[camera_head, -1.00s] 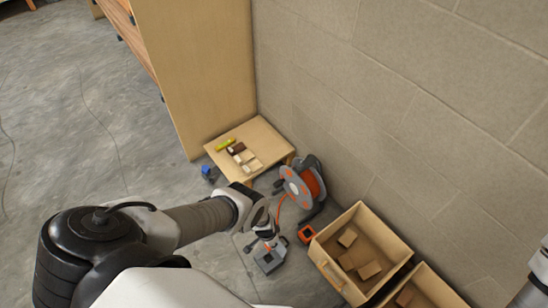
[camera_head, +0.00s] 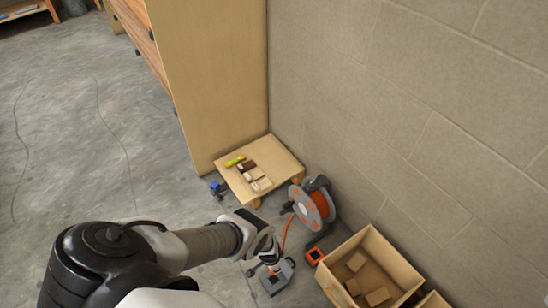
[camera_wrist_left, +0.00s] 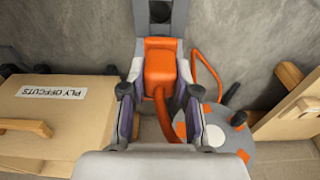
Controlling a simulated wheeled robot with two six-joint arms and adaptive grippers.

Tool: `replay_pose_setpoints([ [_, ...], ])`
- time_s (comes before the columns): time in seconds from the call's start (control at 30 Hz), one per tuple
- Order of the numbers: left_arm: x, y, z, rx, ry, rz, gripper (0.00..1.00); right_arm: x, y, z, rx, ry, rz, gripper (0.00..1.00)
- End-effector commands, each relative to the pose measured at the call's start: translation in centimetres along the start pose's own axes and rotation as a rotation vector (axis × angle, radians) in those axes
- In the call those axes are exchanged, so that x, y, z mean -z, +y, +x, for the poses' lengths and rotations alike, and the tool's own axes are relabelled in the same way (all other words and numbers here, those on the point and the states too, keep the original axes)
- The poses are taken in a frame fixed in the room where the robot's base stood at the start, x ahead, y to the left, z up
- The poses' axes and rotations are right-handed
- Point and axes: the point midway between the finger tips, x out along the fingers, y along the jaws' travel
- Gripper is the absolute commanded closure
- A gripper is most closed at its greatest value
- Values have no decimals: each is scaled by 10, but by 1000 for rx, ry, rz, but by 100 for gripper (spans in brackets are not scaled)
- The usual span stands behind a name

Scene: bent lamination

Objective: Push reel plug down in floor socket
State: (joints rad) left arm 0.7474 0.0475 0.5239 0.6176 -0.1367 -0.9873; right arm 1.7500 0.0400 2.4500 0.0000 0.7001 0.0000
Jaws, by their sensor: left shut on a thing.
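My left gripper (camera_head: 270,259) is low over the grey floor socket (camera_head: 278,281), its arm reaching in from the left. In the left wrist view its two fingers (camera_wrist_left: 158,112) are shut on the orange reel plug (camera_wrist_left: 160,69), with the orange cable running from the plug towards me. The grey socket body (camera_wrist_left: 161,30) shows around and beyond the plug, with a dark round opening at the top. The plug sits over the socket; how deep it is in cannot be told. My right gripper is out of view.
The cable reel (camera_head: 316,205) stands by the wall, its orange cable leading to the gripper. A small orange item (camera_head: 314,256) and an open box of wood pieces (camera_head: 371,241) are to the right.

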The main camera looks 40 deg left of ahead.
Motion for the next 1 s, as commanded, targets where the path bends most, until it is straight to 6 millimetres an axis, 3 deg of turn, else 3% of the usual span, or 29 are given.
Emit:
replay_pose_setpoints([
  [1.0,-8,0,64,0,0,0,98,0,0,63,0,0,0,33],
])
